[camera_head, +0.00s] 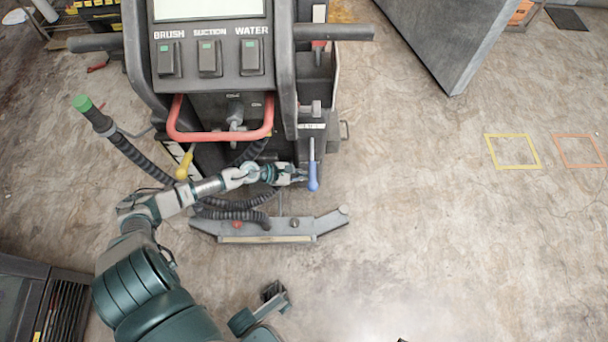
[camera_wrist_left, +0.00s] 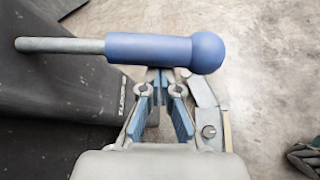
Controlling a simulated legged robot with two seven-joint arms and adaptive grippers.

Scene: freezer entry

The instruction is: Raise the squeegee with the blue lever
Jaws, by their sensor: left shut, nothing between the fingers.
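The blue lever (camera_head: 313,180) hangs handle-down from a grey rod on the right side of the cleaning machine (camera_head: 285,60). My left gripper (camera_head: 299,175) is shut and empty, its tips just left of the blue handle. In the left wrist view the handle (camera_wrist_left: 150,47) lies crosswise just ahead of the fingertips (camera_wrist_left: 160,78); I cannot tell if they touch. The squeegee (camera_head: 270,229) is a wide grey bar low behind the machine, below my left forearm. My right gripper (camera_head: 274,292) is low at the bottom middle, its fingers unclear.
A black hose with a green cap (camera_head: 82,103) hangs at left. A grey panel (camera_head: 450,40) stands at upper right.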

